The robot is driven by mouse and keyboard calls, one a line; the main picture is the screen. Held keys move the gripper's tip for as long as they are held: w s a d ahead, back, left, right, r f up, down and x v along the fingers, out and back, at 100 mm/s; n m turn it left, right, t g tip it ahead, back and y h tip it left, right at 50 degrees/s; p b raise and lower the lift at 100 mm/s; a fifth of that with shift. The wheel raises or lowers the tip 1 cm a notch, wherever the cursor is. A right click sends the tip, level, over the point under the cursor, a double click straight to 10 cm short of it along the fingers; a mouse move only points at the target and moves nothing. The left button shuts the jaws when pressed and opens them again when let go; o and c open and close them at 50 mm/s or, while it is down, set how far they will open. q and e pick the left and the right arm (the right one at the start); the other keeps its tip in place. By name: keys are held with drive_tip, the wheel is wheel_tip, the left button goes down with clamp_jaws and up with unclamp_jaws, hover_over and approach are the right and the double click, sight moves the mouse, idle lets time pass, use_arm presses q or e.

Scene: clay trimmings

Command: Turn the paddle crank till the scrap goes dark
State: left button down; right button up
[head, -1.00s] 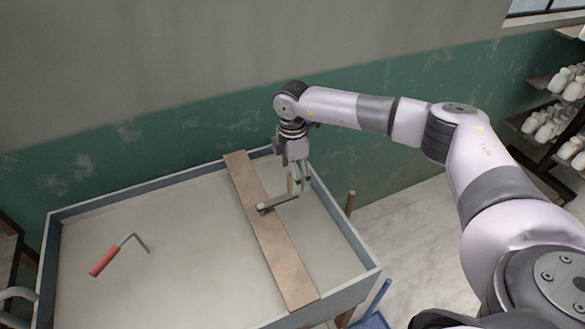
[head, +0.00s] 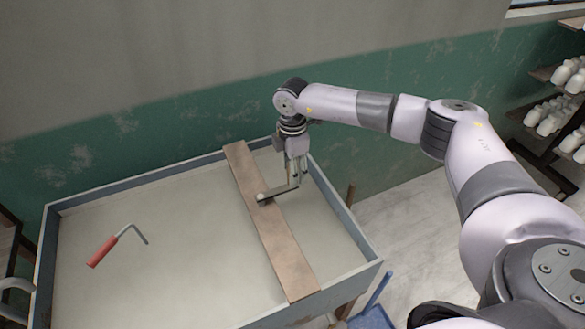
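The paddle crank (head: 278,192) is a dark bar pivoted on a wooden board (head: 285,262) that lies across a grey-blue trough (head: 340,209). Its arm points right and slightly away from me. My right gripper (head: 297,178) points down at the outer end of the crank, its fingers around or beside the upright handle. The fingers hide most of the handle, so I cannot tell if they grip it. The trough's contents (head: 180,210) look pale grey-beige and smooth, with no dark area. My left gripper is not in view.
A red-handled tool (head: 103,250) with a bent metal rod lies in the left part of the trough. Shelves (head: 545,110) of white pieces stand at the right. A blue object (head: 372,318) is on the floor near the trough's front right corner.

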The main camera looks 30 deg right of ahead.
drive_tip(key=c, duration=0.7)
drive_tip(key=shift+w+a+b, duration=0.15)
drive_tip(key=shift+w+b, duration=0.5)
drive_tip(key=shift+w, duration=0.35)
drive_tip(key=shift+w+a+b, duration=0.15)
drive_tip(key=shift+w+b, duration=0.45)
drive_tip(key=shift+w, duration=0.4)
drive_tip(key=shift+w, duration=0.1)
drive_tip(key=w+a+b, duration=0.2)
drive_tip(key=w, duration=0.1)
drive_tip(key=shift+a, duration=0.15)
drive_tip(key=w+a+b, duration=0.1)
drive_tip(key=w+a, duration=0.1)
drive_tip(key=shift+a+f+b, duration=0.15)
drive_tip(key=shift+a+b, duration=0.25)
drive_tip(key=shift+w+a, duration=0.1)
drive_tip(key=shift+a, duration=0.2)
